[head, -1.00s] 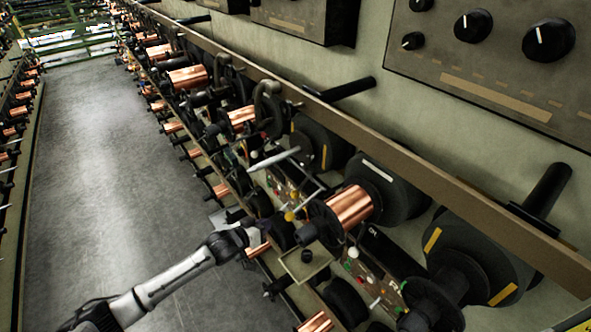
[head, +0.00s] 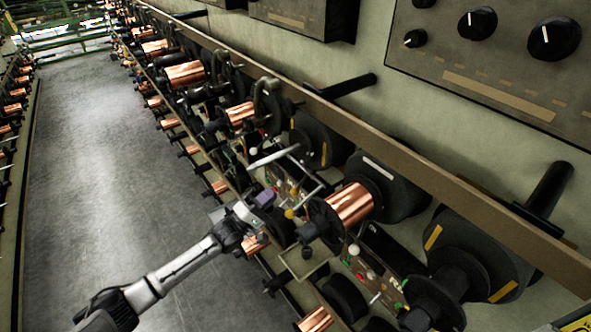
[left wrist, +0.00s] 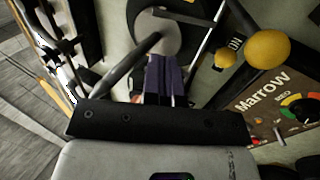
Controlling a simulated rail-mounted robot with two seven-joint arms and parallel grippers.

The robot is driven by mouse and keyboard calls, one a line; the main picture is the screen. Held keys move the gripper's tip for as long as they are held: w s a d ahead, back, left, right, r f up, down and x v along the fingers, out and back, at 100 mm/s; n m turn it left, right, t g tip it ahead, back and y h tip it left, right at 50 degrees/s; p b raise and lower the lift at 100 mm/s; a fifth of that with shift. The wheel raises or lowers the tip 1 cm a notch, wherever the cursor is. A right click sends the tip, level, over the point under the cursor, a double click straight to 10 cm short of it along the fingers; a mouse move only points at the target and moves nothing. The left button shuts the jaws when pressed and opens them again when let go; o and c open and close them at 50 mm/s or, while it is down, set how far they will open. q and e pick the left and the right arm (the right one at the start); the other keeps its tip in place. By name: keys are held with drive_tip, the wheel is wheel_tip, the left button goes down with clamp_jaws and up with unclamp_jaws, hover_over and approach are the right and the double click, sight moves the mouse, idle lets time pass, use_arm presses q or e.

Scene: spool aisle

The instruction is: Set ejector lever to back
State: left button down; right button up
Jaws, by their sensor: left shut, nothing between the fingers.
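A grey bar-shaped lever (head: 274,156), which looks like the ejector lever, sticks out of the machine front in the head view. In the left wrist view a grey bar (left wrist: 128,66) runs from a round grey hub (left wrist: 158,32) to the lower left; it appears to be the same lever. My left gripper (head: 265,198) is below it in the head view. In the left wrist view its purple fingers (left wrist: 160,75) are together and empty, just right of the bar. I cannot tell whether they touch it. My right gripper is not in view.
A yellow knob (left wrist: 267,48) and a panel marked "Marrow" (left wrist: 270,105) lie to the right in the wrist view. A copper spool (head: 350,204) stands right of the gripper. A small tray (head: 318,274) juts out below. The aisle floor (head: 100,180) is clear.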

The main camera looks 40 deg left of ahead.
use_arm(q)
drive_tip(key=shift+p+x, duration=0.8)
drive_tip(key=shift+x, duration=4.65)
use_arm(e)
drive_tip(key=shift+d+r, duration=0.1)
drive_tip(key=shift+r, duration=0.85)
